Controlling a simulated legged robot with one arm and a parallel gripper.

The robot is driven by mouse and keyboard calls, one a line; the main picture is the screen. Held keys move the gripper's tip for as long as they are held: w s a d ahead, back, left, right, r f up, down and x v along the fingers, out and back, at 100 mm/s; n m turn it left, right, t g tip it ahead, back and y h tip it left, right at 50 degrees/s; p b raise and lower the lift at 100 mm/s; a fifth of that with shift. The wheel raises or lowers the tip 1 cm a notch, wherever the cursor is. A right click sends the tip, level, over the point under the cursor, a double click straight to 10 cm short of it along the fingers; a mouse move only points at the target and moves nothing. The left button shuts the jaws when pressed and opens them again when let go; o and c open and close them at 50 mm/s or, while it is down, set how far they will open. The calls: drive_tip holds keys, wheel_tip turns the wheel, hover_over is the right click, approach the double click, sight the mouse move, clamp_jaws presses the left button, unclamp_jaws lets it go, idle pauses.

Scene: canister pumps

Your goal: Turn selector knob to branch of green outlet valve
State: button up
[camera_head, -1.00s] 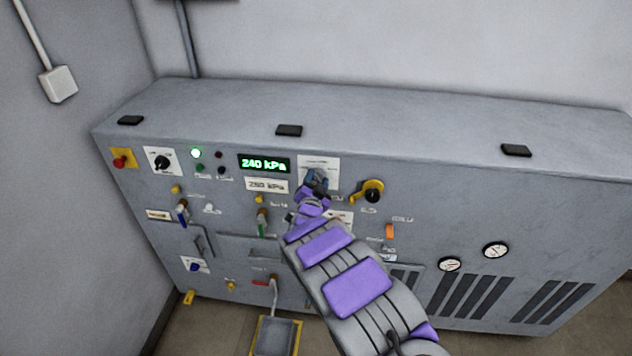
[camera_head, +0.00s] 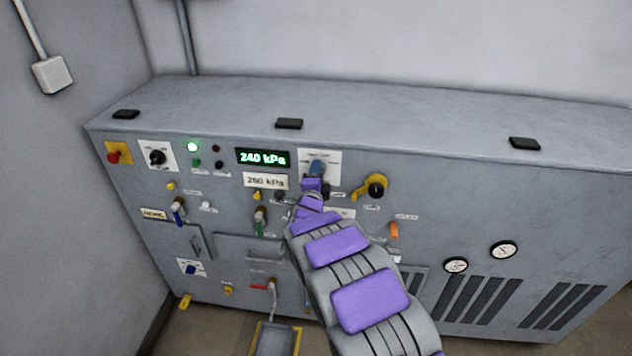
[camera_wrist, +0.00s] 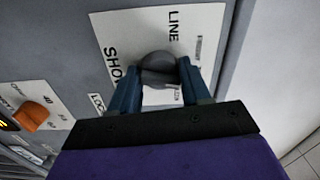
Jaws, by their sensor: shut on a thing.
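The selector knob (camera_wrist: 158,64) is dark grey and round-topped, on a white plate (camera_wrist: 190,22) with the words LINE and SHO... on it. My gripper (camera_wrist: 160,88) is shut on the knob, with one blue finger on each side of it. In the head view my gripper (camera_head: 317,170) covers most of the knob, in front of the white plate (camera_head: 333,160) right of the display. I cannot tell which mark the knob points to. The green outlet valve handle (camera_head: 261,221) hangs down, left of my arm.
A lit display (camera_head: 263,158) reads 240 kPa above a 260 kPa sign (camera_head: 265,181). A yellow-and-black knob (camera_head: 375,187) sits close to the right of my gripper. An orange handle (camera_head: 393,231) is lower right. A blue valve handle (camera_head: 179,212) is farther left.

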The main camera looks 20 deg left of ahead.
drive_tip(key=shift+d+f+m+b, duration=0.15)
drive_tip(key=shift+f+m+b, duration=0.2)
drive_tip(key=shift+m+b, duration=0.3)
drive_tip(key=o, duration=1)
drive_tip(key=shift+r, duration=0.1)
drive_tip(key=shift+r, duration=0.1)
drive_tip(key=p+v, duration=0.2)
drive_tip(key=v, duration=1.5)
drive_tip(key=shift+s, duration=0.15)
